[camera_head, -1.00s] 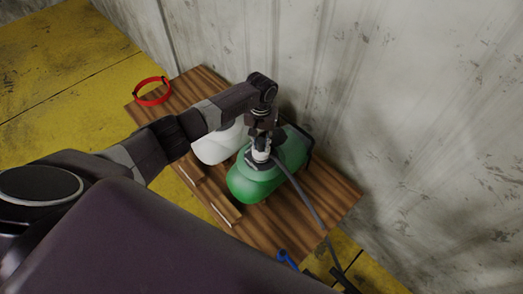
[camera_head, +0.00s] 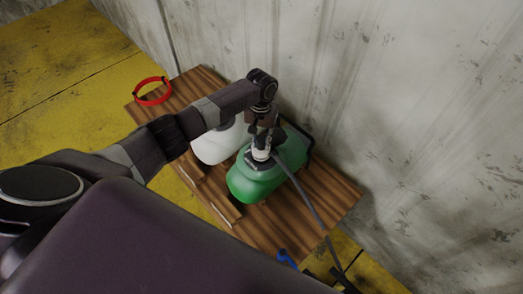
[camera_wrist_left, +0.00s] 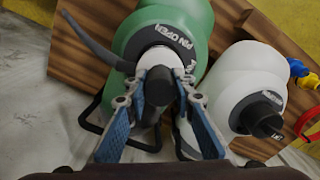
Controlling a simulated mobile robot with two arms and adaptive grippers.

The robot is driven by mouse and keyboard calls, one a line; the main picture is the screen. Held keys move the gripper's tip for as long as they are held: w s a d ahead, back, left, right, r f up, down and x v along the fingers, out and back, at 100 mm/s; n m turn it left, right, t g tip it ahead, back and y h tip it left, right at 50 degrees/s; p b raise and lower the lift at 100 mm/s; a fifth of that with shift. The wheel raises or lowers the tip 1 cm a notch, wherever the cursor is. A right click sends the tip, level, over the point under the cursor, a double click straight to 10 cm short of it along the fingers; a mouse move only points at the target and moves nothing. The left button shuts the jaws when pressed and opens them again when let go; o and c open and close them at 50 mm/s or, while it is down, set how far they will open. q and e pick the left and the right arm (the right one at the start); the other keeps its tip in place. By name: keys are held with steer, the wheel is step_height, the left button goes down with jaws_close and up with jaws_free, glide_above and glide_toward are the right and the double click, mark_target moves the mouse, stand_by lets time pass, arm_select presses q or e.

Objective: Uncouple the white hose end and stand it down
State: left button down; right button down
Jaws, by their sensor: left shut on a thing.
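The white hose end (camera_head: 261,155) sits upright on top of the green jug (camera_head: 250,186), with a dark grey hose (camera_head: 308,199) leading from its side. The wrist view shows the white hose end (camera_wrist_left: 156,57) against a grey collar lettered "PIN OPEN" (camera_wrist_left: 180,46). My left gripper (camera_head: 263,141) is over the jug with its fingers shut on the hose end. In the wrist view the blue-padded fingers (camera_wrist_left: 158,82) flank a dark cylindrical part at the hose end. I cannot see the exact contact. My right gripper is not in view.
A white jug (camera_wrist_left: 235,82) with a dark cap stands close beside the green one on the wooden board (camera_head: 325,193). A red ring (camera_head: 141,98) lies at the board's far left. A blue part (camera_head: 285,257) is near the front edge. A grey wall (camera_head: 420,120) rises behind.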

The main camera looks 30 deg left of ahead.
arm_select(q)
steer(key=shift+r, duration=2.25)
